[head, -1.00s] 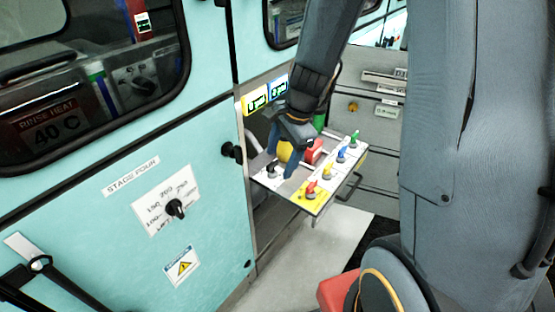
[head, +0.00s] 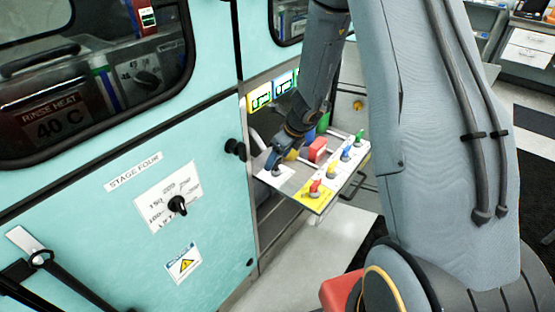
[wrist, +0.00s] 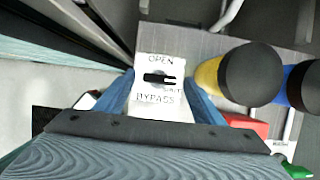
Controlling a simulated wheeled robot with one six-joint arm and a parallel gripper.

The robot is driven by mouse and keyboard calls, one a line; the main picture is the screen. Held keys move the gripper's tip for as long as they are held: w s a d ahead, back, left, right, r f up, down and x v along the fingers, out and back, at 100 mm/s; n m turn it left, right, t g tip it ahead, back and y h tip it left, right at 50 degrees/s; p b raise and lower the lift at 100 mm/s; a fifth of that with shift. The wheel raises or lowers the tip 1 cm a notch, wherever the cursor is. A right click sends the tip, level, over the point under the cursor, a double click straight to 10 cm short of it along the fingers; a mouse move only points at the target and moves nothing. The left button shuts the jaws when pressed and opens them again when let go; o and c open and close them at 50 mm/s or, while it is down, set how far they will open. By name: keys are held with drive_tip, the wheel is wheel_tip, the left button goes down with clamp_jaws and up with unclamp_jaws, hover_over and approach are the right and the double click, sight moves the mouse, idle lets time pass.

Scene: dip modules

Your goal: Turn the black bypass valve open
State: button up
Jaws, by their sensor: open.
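The black bypass valve (wrist: 158,78) is a small dark handle on a white plate (wrist: 160,110) marked OPEN and BYPASS. It lies sideways in the wrist view, its narrow end pointing right, just above a small, partly legible word. My gripper (wrist: 160,88) is open, with one blue finger on each side of the white plate and the handle between them. I cannot tell whether either finger touches the handle. In the head view my gripper (head: 276,162) is at the left corner of the valve panel and mostly hides the black handle.
The panel (head: 338,190) also carries red, yellow, blue and green handles. A teal cabinet (head: 110,180) with a black dial (head: 177,205) is at the left.

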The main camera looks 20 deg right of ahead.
drive_tip(key=shift+w+a+f, duration=0.1)
drive_tip(key=shift+f, duration=0.25)
drive_tip(key=c, duration=1)
drive_tip(key=shift+c, duration=0.2)
